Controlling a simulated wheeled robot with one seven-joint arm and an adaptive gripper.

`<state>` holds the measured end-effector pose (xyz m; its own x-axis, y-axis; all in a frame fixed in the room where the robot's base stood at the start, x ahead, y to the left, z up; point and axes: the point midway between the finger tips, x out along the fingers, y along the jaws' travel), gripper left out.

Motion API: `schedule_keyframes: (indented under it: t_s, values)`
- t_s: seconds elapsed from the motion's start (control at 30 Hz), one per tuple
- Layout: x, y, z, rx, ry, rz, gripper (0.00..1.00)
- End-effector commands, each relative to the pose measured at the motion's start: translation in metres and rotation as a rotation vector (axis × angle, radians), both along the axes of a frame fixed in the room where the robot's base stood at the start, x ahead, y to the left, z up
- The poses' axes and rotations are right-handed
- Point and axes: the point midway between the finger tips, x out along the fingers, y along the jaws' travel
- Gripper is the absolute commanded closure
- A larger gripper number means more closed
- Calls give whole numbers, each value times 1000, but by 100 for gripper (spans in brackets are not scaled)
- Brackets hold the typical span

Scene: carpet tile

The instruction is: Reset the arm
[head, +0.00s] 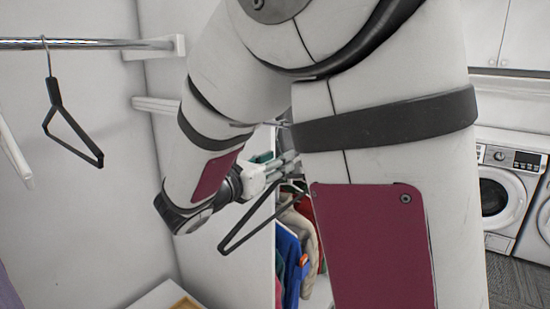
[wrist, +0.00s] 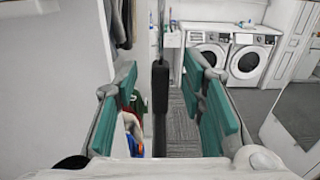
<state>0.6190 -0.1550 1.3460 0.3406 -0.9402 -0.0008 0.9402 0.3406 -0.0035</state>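My gripper (head: 284,166) is partly hidden behind my own arm in the head view. In the wrist view its two teal-padded fingers (wrist: 160,85) stand wide apart. A black hanger (wrist: 160,100) shows nearly edge-on between the fingers, with a gap on each side. In the head view this hanger (head: 248,216) hangs tilted just below and beside my gripper. Its hook and what bears it are hidden by my arm. My arm fills the middle of the head view, bent at the elbow.
A metal rod (head: 90,44) on the left wall carries another black hanger (head: 72,128). Colourful clothes (head: 288,262) hang behind my arm. Front-loading washers (head: 500,190) stand at the right. Carpet-tile floor (wrist: 185,130) shows below in the wrist view.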

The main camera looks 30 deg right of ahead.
Motion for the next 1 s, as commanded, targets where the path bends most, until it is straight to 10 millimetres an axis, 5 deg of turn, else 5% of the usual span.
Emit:
schedule_keyframes:
  t_s: [0.3,0.53,0.8,1.0]
  values:
    - [-21,61,0,0,0,4,63]
    - [-30,84,0,0,0,1,63]
    - [-40,80,-1,41,-17,-27,63]
    - [-101,45,-20,365,-169,-223,63]
